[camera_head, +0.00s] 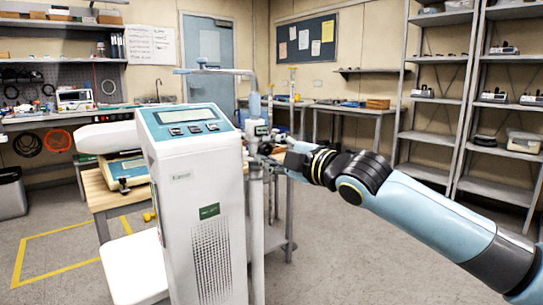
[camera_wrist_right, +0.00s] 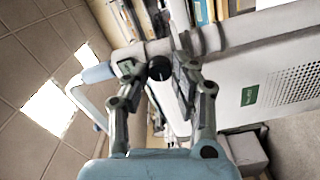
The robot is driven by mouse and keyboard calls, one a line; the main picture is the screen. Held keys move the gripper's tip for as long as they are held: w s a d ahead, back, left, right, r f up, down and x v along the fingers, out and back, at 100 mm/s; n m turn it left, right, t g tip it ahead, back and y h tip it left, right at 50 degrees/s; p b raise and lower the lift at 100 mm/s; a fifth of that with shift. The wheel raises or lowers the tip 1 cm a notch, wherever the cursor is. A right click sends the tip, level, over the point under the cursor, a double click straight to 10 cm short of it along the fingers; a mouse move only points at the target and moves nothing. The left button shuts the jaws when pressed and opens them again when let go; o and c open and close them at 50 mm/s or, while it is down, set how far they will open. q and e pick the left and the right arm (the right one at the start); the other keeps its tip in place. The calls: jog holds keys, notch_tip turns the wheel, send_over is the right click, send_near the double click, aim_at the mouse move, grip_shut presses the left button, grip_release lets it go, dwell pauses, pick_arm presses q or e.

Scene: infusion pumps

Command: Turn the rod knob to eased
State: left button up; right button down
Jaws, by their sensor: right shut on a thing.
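The rod (camera_head: 256,230) is a pale upright pole right beside the white pump unit (camera_head: 170,180); in the right wrist view the rod (camera_wrist_right: 235,32) runs across the top. A small clamp body (camera_head: 258,130) sits on it at the pump's upper right. In the right wrist view the black round rod knob (camera_wrist_right: 159,68) lies between my fingers. My right gripper (camera_head: 268,150) reaches in from the right; the wrist view shows its two fingers (camera_wrist_right: 158,72) closed around the knob. The knob's marking cannot be read. My left gripper is not in view.
A wooden-topped table (camera_head: 97,190) with a blue-and-white device (camera_head: 127,172) stands behind the pump unit. Metal shelves (camera_head: 462,110) stand at the back right. The floor (camera_head: 340,250) right of the pump is open below my arm.

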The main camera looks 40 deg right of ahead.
jog(key=shift+f+n, duration=0.15)
jog(key=shift+n, duration=0.25)
jog(key=c, duration=1.1)
grip_release()
jog(key=shift+s, duration=0.15)
jog(key=s, duration=0.7)
jog(key=s+d, duration=0.1)
jog(key=s, duration=0.3)
jog(key=shift+s, duration=0.35)
